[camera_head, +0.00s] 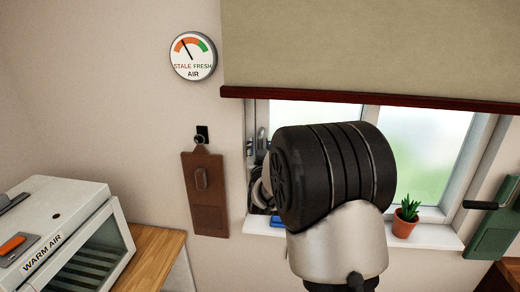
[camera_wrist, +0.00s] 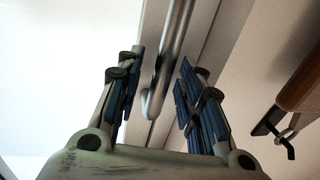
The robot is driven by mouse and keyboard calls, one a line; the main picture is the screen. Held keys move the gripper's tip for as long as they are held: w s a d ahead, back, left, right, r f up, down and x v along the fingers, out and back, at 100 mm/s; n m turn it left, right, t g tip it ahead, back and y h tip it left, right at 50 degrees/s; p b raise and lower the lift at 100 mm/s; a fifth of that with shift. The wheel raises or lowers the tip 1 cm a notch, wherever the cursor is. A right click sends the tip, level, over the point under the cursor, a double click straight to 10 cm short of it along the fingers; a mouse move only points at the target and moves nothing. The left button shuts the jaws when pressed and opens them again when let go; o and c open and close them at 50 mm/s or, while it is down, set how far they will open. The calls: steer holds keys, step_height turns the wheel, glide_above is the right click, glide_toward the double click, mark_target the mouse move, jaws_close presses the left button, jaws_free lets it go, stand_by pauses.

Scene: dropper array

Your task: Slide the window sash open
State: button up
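The window sash (camera_head: 318,110) has a pale frame and bright glass; my arm hides much of it in the head view. A metal bar handle (camera_wrist: 174,48) with a bent end runs upright along the sash's edge in the wrist view. My gripper (camera_wrist: 162,58) is open, with blue-padded fingers on either side of the handle. The handle lies between them in the picture; I cannot tell whether either finger touches it. In the head view my gripper shows only partly behind my dark wrist, at the window's left side. Whether the sash is fully shut is hard to tell.
A roller blind (camera_head: 370,45) with a dark red bar covers the window's top. A potted plant (camera_head: 405,218) and a blue object (camera_head: 277,222) are on the sill (camera_head: 432,236). A brown board (camera_head: 205,195) hangs left. The air gauge (camera_head: 193,57) points toward stale.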

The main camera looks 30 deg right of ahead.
steer(key=shift+c, duration=0.4)
jaws_close()
stand_by(0.4)
